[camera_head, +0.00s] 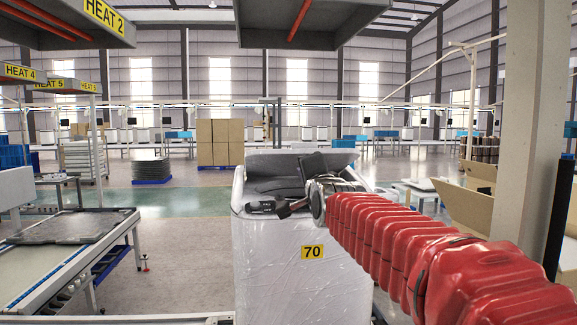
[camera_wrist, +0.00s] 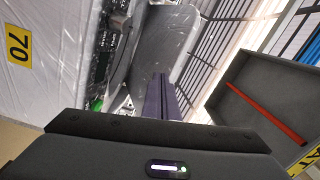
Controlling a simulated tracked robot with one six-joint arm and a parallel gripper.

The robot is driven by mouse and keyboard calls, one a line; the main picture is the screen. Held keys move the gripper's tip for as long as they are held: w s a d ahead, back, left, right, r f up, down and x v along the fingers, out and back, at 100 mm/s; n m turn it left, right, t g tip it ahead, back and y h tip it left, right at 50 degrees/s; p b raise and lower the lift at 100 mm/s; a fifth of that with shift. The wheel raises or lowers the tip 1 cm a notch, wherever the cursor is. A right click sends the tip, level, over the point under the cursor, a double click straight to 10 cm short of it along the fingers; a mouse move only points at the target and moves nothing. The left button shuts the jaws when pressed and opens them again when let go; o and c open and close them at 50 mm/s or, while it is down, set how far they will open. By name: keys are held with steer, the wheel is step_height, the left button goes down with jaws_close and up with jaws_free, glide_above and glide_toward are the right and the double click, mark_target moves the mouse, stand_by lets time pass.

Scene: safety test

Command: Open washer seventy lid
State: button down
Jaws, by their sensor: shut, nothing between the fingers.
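The washer (camera_head: 290,265), wrapped in clear plastic with a yellow 70 label, stands in the middle of the head view. Its plastic-covered front also shows in the wrist view (camera_wrist: 50,60). The grey lid (camera_head: 265,163) is raised and tilted back along the rear of the top; how far cannot be told exactly. In the wrist view the lid (camera_wrist: 168,45) is a pale panel beyond my fingers. My gripper (camera_wrist: 160,77) is shut and empty, its dark fingers together in front of the lid. Whether they touch it cannot be told. My red-sleeved arm hides the washer's right side.
A conveyor table (camera_head: 70,240) stands to the left. A pillar (camera_head: 530,130) and an open cardboard box (camera_head: 465,205) are at the right. Stacked cartons (camera_head: 220,143) stand behind. Heater hoods (camera_head: 310,25) hang overhead. Floor between the conveyor and washer is clear.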

step_height(320, 180, down, 6)
steer(key=s+a+m+t, duration=0.2)
steer(key=m+t, duration=0.2)
steer(key=m, duration=1.7)
steer(key=shift+s+a+f, duration=0.15)
steer(key=shift+a+f, duration=0.05)
glide_toward(286, 155)
steer(key=w, duration=0.1)
steer(key=w+f, duration=0.2)
steer(key=w, duration=0.1)
steer(key=shift+w+a+f, duration=0.1)
steer(key=shift+a, duration=0.1)
steer(key=shift+w+r, duration=0.25)
steer(key=shift+r, duration=0.8)
steer(key=shift+w+a+r, duration=0.1)
steer(key=shift+w+r, duration=0.3)
steer(key=shift+r, duration=0.4)
